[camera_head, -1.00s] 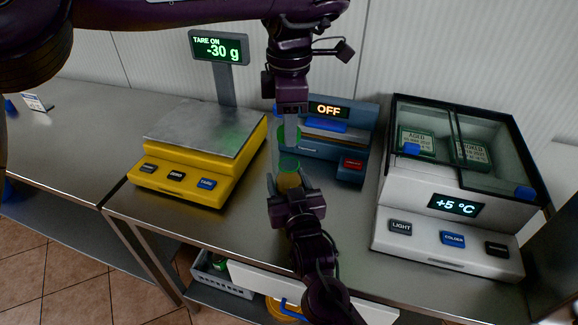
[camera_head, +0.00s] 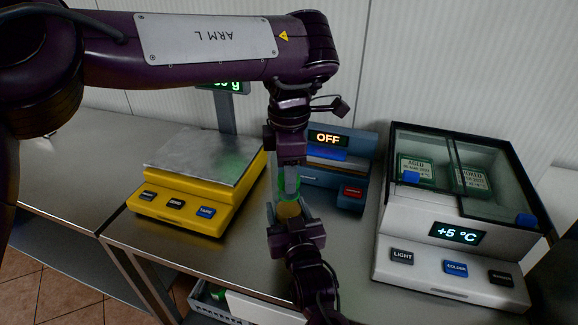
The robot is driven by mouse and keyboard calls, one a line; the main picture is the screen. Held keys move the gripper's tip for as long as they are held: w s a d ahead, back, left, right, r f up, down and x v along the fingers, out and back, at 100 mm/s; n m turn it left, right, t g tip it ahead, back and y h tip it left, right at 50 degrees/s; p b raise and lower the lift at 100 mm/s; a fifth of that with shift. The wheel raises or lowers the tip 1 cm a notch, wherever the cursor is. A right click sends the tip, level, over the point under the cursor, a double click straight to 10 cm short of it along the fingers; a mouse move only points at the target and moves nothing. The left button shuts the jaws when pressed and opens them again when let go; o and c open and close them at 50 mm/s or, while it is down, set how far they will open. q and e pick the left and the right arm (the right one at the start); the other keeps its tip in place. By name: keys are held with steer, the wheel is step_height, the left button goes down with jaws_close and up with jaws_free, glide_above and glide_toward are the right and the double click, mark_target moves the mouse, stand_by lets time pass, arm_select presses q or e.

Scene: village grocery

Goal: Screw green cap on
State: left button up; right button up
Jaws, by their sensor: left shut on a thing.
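A small jar with yellow contents (camera_head: 289,210) stands upright in the middle of the counter. My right gripper (camera_head: 289,216) comes from below in the picture, with its fingers on either side of the jar, seemingly shut on it. My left gripper (camera_head: 287,190) points down from above, directly over the jar. It is shut on a green cap (camera_head: 292,188), which is mostly hidden between its fingers. The cap is in line with the jar's top; whether they touch I cannot tell.
A yellow scale (camera_head: 190,185) stands to the left. A blue device reading OFF (camera_head: 345,165) is just behind and right of the grippers. A white cooler with a glass lid (camera_head: 450,235) stands on the right.

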arm_select(q)
steer(key=shift+f, duration=0.4)
steer(key=shift+f, duration=0.6)
steer(key=m, duration=0.2)
steer(key=shift+r+m, duration=0.1)
steer(key=shift+m, duration=0.3)
steer(key=m, duration=0.8)
steer(key=shift+a, duration=0.1)
steer(key=m, duration=0.5)
steer(key=o, duration=0.9)
